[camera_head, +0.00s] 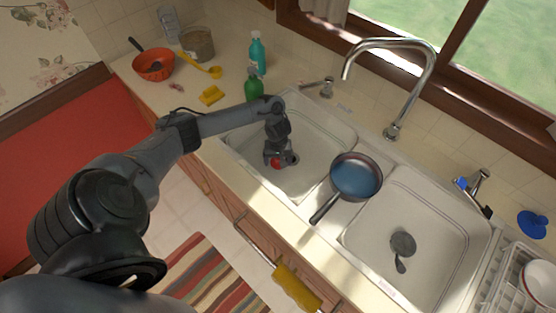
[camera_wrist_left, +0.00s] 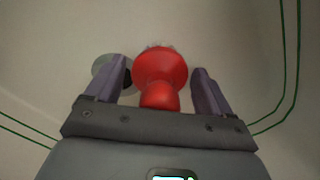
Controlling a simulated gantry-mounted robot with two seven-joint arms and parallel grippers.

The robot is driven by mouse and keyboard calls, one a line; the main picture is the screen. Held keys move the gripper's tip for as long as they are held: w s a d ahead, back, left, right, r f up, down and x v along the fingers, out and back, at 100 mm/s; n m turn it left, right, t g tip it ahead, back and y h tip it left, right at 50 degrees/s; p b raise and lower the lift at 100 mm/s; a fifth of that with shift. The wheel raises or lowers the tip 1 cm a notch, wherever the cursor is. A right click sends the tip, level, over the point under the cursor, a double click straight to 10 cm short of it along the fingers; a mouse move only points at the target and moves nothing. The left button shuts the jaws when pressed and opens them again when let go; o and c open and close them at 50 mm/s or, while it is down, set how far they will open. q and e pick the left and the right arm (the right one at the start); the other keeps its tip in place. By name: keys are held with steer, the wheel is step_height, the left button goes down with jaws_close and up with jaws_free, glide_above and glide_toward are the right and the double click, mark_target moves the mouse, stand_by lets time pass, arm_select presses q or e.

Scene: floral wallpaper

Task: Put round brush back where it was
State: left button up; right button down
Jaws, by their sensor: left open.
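The round brush (camera_wrist_left: 160,72) is red, with a rounded head, a narrower knob and pale bristles at its far edge. It is in the left sink basin (camera_head: 318,135), where only a small red part of the brush (camera_head: 275,163) shows in the head view. My left gripper (camera_head: 280,158) reaches down into this basin. In the left wrist view its two fingers (camera_wrist_left: 161,78) are apart, one on each side of the brush. No clear grip contact shows. My right gripper is not in view.
A blue pan (camera_head: 357,175) rests across the sink divider, right of my left gripper. The faucet (camera_head: 392,85) arches behind it. A green bottle (camera_head: 254,88), a teal bottle (camera_head: 257,55) and a yellow sponge (camera_head: 211,96) stand or lie on the counter at the back left.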

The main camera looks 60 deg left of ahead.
arm_select(q)
steer(key=shift+r, duration=0.15)
steer(key=shift+r, duration=0.35)
step_height(320, 180, up, 11)
steer(key=p, duration=0.5)
steer(key=shift+r, duration=0.2)
steer(key=shift+p, duration=0.3)
